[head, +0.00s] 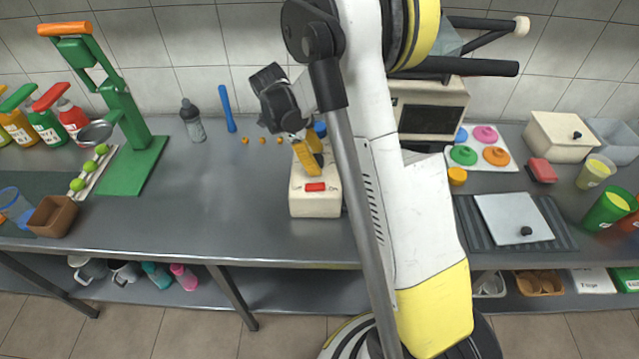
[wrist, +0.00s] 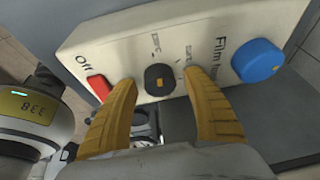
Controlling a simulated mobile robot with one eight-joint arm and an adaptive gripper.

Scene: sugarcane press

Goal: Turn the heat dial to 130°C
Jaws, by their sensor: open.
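The cream machine (head: 313,207) stands on the steel counter, with a red switch (head: 315,187) on it. In the wrist view its panel (wrist: 125,50) carries a red switch (wrist: 98,88) by the word "Off", a black dial (wrist: 157,72) with a small yellow mark, and a blue knob (wrist: 258,60) by text starting "Film". Small print by the black dial is too blurred to read. My gripper (wrist: 161,80) is open, its yellow fingers on either side of the black dial; I cannot tell if they touch it. In the head view my gripper (head: 307,155) hides much of the machine's top.
A green press (head: 120,125) stands left, beside limes on a tray. A blue rod (head: 227,108) and a grey bottle (head: 192,121) are behind. An oven-like box (head: 430,112) stands right of the machine, partly behind my arm.

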